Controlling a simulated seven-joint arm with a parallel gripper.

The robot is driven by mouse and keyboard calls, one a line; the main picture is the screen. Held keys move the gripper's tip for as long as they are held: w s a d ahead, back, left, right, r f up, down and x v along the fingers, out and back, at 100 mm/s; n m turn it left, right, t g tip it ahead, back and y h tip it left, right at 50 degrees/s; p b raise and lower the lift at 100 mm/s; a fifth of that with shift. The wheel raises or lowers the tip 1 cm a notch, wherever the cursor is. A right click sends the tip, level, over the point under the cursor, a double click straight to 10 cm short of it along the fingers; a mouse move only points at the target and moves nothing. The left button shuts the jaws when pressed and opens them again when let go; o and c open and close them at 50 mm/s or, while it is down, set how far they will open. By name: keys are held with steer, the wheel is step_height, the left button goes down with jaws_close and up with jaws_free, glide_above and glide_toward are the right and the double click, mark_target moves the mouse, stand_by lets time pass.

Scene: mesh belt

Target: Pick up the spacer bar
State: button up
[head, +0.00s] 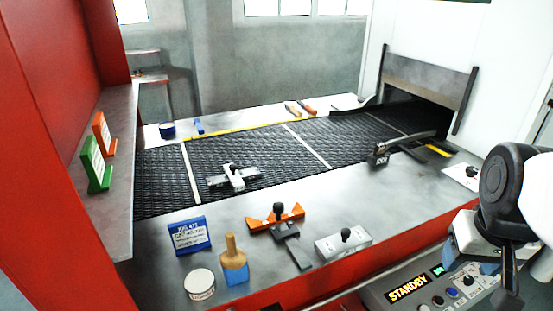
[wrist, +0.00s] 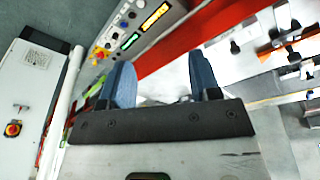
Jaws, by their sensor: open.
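No label marks the spacer bar, so I cannot tell for certain which piece it is. A light grey block with a black knob (head: 343,246) lies on the front metal ledge. A grey bar with a white raised grip (head: 234,179) lies on the mesh belt. An orange notched piece with a black knob (head: 277,217) sits on the ledge, a dark grey flat piece (head: 293,247) beside it. My gripper (wrist: 161,68) shows in the wrist view, its two blue fingers apart and nothing between them. It is away from these pieces; its fingers are not clear in the head view.
The ledge (head: 390,210) is clear right of the grey block. A blue sign (head: 188,237), a wooden-handled brush (head: 234,262) and a round tin (head: 200,284) stand at its left. A black-handled tool (head: 402,146) lies near the belt's right end. The control panel (head: 412,290) reads STANDBY.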

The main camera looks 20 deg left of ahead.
steer(key=w+a+r+n, duration=0.2)
steer(key=w+a+n, duration=0.1)
steer(key=w+a, duration=0.3)
steer(key=w+a+r+n, duration=0.2)
steer(key=w+a, duration=0.3)
steer(key=w, duration=0.4)
steer(key=n+g, duration=0.2)
steer(key=n, duration=1.3)
glide_above(233, 165)
steer(key=f, duration=1.4)
steer(key=shift+d+f, duration=0.25)
steer(key=shift+f, duration=0.05)
steer(key=shift+s+a+f, duration=0.1)
steer(key=shift+a+f, duration=0.05)
steer(key=shift+a, duration=0.2)
steer(key=shift+f, duration=0.1)
steer(key=shift+f, duration=1.2)
steer(key=shift+f, duration=0.1)
